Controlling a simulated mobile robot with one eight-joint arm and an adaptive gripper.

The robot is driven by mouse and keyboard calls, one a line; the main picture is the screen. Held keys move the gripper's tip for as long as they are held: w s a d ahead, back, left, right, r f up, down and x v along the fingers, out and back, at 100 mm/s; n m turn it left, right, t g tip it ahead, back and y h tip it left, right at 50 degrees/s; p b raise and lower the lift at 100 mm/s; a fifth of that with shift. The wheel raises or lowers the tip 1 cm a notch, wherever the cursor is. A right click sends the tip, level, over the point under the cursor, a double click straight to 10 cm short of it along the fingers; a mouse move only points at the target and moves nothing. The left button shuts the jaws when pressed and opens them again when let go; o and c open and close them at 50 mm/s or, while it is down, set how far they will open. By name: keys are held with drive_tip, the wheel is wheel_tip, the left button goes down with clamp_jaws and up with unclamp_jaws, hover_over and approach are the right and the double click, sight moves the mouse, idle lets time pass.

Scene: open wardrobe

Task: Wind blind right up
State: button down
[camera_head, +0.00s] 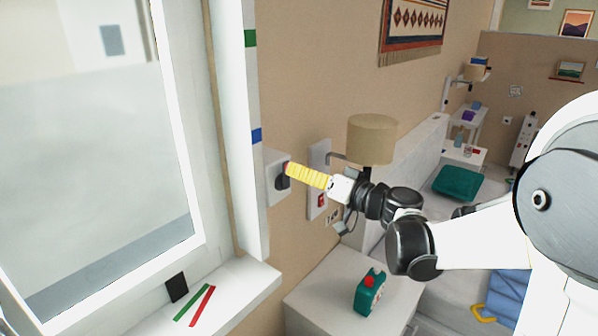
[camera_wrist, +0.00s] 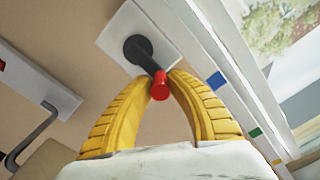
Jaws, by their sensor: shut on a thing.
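A crank with a black hub and arm and a red knob (camera_wrist: 160,86) is mounted on a white wall plate (camera_wrist: 168,25). In the head view the crank's black arm (camera_head: 283,181) shows beside the window frame, on its white plate (camera_head: 271,168). My gripper (camera_wrist: 162,82) has yellow ribbed fingers, and they are closed around the red knob. In the head view my gripper (camera_head: 289,169) reaches the crank from the right, and its fingertips hide most of the knob. The window (camera_head: 90,150) is at the left; no blind is clearly visible.
The white window sill (camera_head: 235,290) holds a black block and green and red strips. A lamp (camera_head: 371,139) stands close behind my wrist. A white bedside table (camera_head: 325,290) bears a teal bottle (camera_head: 369,293). A second wall plate (camera_head: 319,160) is right of the crank.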

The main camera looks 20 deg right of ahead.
drive_tip(key=shift+s+f, duration=0.1)
drive_tip(key=c, duration=1.2)
unclamp_jaws()
drive_tip(key=shift+a, duration=0.15)
drive_tip(key=shift+s+d, duration=0.2)
drive_tip(key=shift+d, duration=0.1)
drive_tip(key=v, duration=1.1)
drive_tip(key=shift+s, duration=0.2)
